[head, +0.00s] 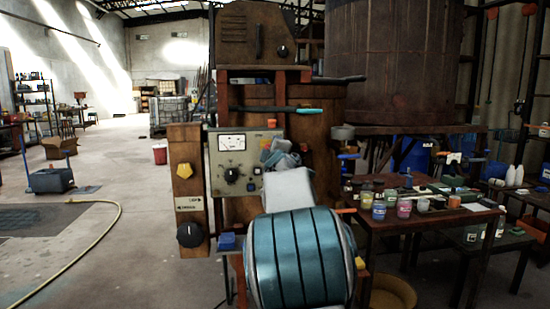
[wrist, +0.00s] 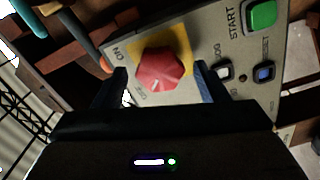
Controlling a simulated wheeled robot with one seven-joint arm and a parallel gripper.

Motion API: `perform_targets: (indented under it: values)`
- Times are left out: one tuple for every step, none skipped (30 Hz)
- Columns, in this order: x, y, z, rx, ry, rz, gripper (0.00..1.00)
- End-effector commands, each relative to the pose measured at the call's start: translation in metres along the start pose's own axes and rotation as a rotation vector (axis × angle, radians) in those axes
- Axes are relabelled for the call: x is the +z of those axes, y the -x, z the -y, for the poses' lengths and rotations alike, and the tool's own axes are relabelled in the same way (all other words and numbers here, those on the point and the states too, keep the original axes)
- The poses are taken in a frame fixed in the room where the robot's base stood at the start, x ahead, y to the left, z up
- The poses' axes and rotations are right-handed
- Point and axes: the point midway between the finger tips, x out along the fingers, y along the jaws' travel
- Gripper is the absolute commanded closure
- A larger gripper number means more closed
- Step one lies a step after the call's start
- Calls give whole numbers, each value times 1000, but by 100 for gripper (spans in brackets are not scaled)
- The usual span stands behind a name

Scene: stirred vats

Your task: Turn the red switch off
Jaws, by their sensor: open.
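The red switch (wrist: 162,70) is a faceted knob on a yellow square plate on a grey panel (wrist: 215,40). "ON" is printed at its upper left and another label, seemingly "OFF", at its lower left in the wrist view. A small pale mark shows on the knob's lower part. My gripper (wrist: 160,78) is open, with one dark finger on each side of the knob; I cannot tell whether either touches it. In the head view my gripper (head: 279,153) is at the right part of the grey control panel (head: 228,172), and hides the red switch.
A green START button (wrist: 262,14) and a blue button (wrist: 264,73) sit right of the switch. A yellow knob (head: 186,171) and a black knob (head: 190,235) are on the board at left. A table (head: 385,222) with several jars stands right of my arm.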

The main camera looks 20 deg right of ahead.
Motion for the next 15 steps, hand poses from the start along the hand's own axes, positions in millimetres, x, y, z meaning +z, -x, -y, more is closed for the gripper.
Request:
perform_targets:
  values:
    - [0, 4, 1, 1, -1, -1, 33]
    - [0, 6, 1, 1, -1, 0, 33]
    - [0, 11, 1, 2, -1, 0, 33]
    - [0, 15, 1, 2, -1, -1, 33]
    - [0, 19, 2, 1, -3, -1, 33]
    - [0, 26, 2, 1, -4, -2, 33]
    - [0, 30, 3, 1, -3, -2, 33]
    - [0, 36, 3, 2, -4, -2, 33]
    - [0, 42, 3, 2, -2, -2, 33]
    - [1, 48, 3, 2, -3, -2, 33]
    - [0, 52, 3, 2, -4, -3, 33]
    - [0, 59, 4, 2, -4, -3, 33]
    - [0, 64, 4, 2, -4, -3, 33]
    - [0, 69, 4, 2, -3, -3, 33]
    - [0, 75, 4, 3, -4, -3, 33]
